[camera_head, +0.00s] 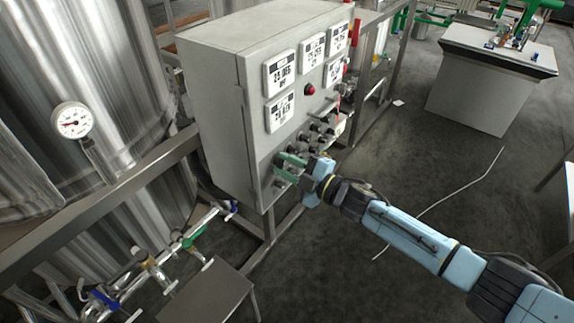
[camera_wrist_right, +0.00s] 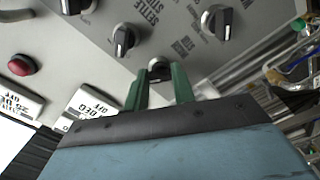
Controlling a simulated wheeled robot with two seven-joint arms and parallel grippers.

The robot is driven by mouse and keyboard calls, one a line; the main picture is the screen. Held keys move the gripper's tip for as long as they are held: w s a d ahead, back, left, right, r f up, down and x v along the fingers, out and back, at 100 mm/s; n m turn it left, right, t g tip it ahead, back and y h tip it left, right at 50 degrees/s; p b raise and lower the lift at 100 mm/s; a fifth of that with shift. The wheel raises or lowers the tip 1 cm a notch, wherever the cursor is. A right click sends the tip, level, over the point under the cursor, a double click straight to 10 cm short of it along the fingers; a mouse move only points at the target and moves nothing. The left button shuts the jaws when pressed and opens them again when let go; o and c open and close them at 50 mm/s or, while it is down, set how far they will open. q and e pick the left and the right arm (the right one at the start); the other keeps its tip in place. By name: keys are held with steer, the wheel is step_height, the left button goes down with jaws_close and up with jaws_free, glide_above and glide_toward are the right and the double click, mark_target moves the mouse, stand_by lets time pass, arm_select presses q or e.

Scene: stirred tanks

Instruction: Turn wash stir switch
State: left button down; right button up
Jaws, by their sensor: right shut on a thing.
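A grey control cabinet (camera_head: 215,85) carries rows of black rotary switches on the lower part of its front. My right gripper (camera_head: 283,167), with green fingers, reaches the lower switches from the right. In the right wrist view, its two fingers (camera_wrist_right: 159,88) are shut on a black switch knob (camera_wrist_right: 159,67), which shows between their tips. Other black knobs (camera_wrist_right: 123,40) (camera_wrist_right: 216,20) sit around it, apart from the fingers. Printed labels near them are tilted; one reads "SETTLE", and I cannot tell which label belongs to the held knob. My left gripper is not in view.
White digital displays (camera_head: 281,73) and a red button (camera_head: 310,89) sit above the switches. A steel tank (camera_head: 75,85) with a gauge (camera_head: 72,120) and valved pipes (camera_head: 150,265) stands left. A grey bench (camera_head: 485,85) is at back right; open floor lies between.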

steer(key=o, duration=1)
steer(key=v, duration=1.3)
steer(key=shift+s+d, duration=0.15)
steer(key=shift+d, duration=0.05)
